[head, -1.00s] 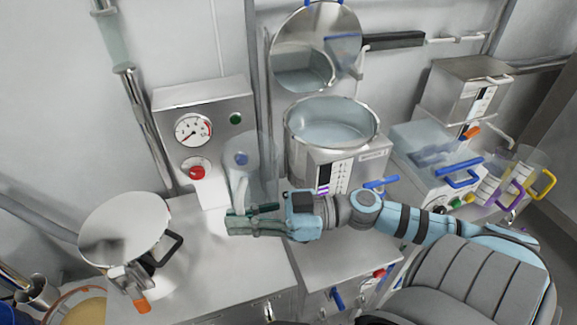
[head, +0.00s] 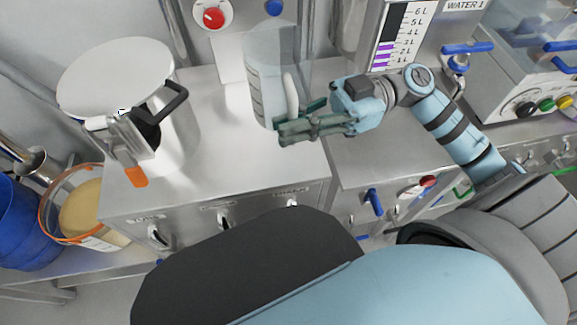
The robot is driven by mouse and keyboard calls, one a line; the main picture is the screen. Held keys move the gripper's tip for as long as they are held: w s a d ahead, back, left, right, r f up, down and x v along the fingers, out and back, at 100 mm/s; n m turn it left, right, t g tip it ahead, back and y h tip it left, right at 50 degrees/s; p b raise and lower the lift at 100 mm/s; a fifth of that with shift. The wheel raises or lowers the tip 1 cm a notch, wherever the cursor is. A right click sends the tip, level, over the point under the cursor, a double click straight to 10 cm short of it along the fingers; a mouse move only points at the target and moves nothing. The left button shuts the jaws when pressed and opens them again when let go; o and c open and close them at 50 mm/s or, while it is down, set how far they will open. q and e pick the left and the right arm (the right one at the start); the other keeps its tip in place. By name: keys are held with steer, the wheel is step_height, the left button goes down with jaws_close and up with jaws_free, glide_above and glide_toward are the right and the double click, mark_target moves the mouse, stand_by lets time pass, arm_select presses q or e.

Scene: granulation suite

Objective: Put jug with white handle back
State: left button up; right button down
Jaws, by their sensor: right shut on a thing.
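The clear jug (head: 263,85) with a white handle (head: 291,98) is upright over the steel counter, left of the water unit. My right gripper (head: 298,121) comes in from the right and is shut on the jug at its handle. The fingers cover the lower end of the handle. I cannot tell whether the jug's base touches the counter or hangs just above it.
A red button (head: 215,18) is behind. The water unit's level scale (head: 402,35) and blue valve (head: 467,48) are right. A tub (head: 83,213) of pale powder sits lower left.

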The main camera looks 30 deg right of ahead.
step_height(320, 180, down, 12)
steer(key=b, duration=0.3)
steer(key=shift+f, duration=0.1)
steer(key=c, duration=2.1)
jaws_free()
steer(key=shift+f, duration=0.1)
steer(key=o, duration=0.4)
steer(key=shift+o, duration=0.2)
